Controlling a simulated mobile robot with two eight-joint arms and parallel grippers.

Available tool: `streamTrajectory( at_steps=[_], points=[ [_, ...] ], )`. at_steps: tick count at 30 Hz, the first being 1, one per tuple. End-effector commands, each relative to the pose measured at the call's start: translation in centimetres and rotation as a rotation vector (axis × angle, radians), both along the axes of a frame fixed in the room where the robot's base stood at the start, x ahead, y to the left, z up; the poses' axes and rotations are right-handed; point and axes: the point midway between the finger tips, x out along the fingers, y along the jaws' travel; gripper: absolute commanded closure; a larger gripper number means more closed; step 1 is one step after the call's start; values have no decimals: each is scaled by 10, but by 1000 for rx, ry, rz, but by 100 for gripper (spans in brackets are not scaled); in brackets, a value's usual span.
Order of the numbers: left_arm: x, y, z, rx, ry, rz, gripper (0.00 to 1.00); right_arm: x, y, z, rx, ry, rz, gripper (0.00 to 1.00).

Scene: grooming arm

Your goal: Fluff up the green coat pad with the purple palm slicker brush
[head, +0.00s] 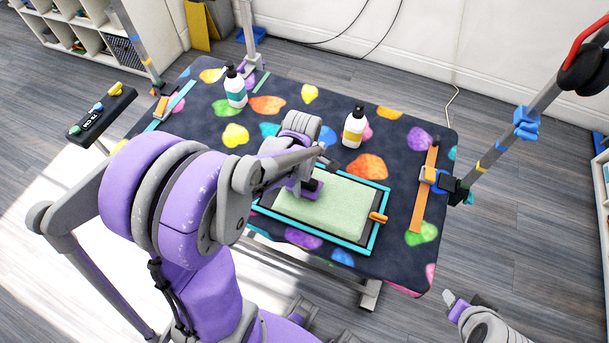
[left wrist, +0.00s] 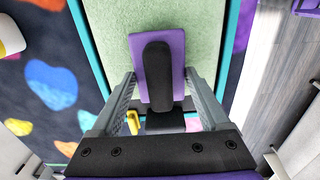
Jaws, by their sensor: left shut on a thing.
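The light green coat pad (head: 335,211) lies in a teal-rimmed dark tray (head: 376,233) on the patterned table. It also shows in the left wrist view (left wrist: 115,35). My left gripper (head: 318,174) is over the pad's left part. In the left wrist view, its two grey fingers (left wrist: 160,95) are shut on the purple palm slicker brush (left wrist: 176,45), which has a black handle strap on its back. The brush's back faces the camera, and its pins are hidden. Whether they touch the pad I cannot tell. My right gripper (head: 459,305) is off the table at the lower right.
A teal-labelled bottle (head: 235,90) and a yellow-labelled bottle (head: 353,128) stand behind the tray. An orange clip (head: 378,217) sits on the tray's right rim. A grooming-arm post (head: 500,140) rises at the table's right edge. The table's back middle is clear.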

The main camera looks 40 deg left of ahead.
Motion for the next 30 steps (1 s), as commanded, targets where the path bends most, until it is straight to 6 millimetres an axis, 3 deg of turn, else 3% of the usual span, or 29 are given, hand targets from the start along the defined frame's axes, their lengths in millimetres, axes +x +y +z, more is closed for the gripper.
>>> streamTrajectory(
  at_steps=[5,21,30],
  points=[
    [-4,-1,-1,0,1,0,65,0,0,0,0,0,0,50],
    [-79,-18,-1,-1,3,0,65,0,0,2,0,-1,0,50],
    [-81,-19,-2,-1,3,0,65,0,0,1,0,-1,0,50]
  ],
)
